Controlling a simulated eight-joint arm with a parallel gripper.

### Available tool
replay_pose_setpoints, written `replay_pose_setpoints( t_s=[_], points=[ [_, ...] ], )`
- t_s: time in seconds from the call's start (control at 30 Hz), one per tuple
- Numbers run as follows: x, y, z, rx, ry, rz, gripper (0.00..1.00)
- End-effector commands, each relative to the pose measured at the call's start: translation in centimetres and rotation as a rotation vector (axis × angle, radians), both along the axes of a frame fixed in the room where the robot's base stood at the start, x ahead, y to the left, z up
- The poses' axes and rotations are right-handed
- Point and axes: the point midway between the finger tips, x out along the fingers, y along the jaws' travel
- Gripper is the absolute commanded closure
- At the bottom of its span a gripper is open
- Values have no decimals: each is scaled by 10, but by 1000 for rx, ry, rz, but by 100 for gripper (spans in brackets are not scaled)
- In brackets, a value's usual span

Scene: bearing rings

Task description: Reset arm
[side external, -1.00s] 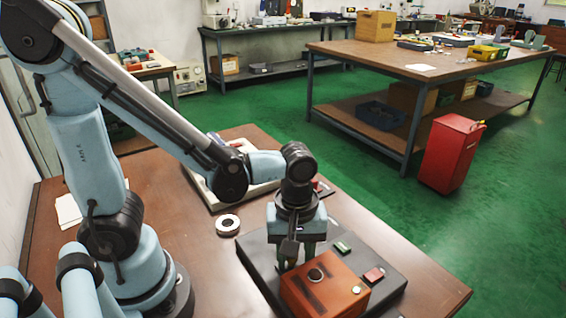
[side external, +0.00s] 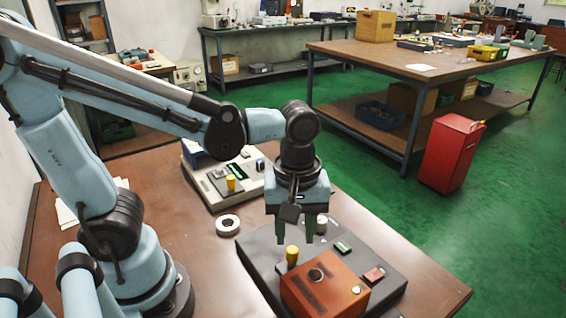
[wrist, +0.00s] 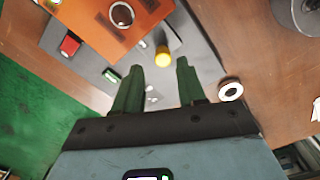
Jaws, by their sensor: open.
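My gripper (side external: 309,240) is open and empty, with its two green fingers pointing down above the dark grey base plate. In the wrist view the fingers (wrist: 157,78) are spread apart with nothing between their tips. A yellow peg (side external: 292,256) stands upright beside the orange box, just left of and below my fingers. It also shows in the wrist view (wrist: 163,57), beyond the fingertips. The orange box (side external: 325,290) has a round dark-rimmed hole in its top and sits on the base plate (side external: 262,249).
A white ring (side external: 228,225) lies on the brown table left of the plate. A beige device (side external: 212,190) with another yellow peg stands behind it. A red button block (side external: 373,276) and a green one (side external: 342,247) sit on the plate. A red cabinet (side external: 450,155) stands on the floor.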

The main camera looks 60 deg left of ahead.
Motion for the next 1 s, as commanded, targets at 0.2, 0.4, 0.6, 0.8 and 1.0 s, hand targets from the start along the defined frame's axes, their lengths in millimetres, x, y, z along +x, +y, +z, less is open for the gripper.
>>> replay_pose_setpoints(
  t_s=[0.2, 0.4, 0.6, 0.8, 1.0],
  points=[
    [0, 0, 7, 0, 0, 0, 60],
    [0, 0, 7, 0, 0, 0, 60],
    [3, 7, 9, -13, -52, -85, 60],
    [15, 31, 15, 4, -243, -392, 60],
    [26, 58, 24, 131, -439, -727, 60]
  ],
)
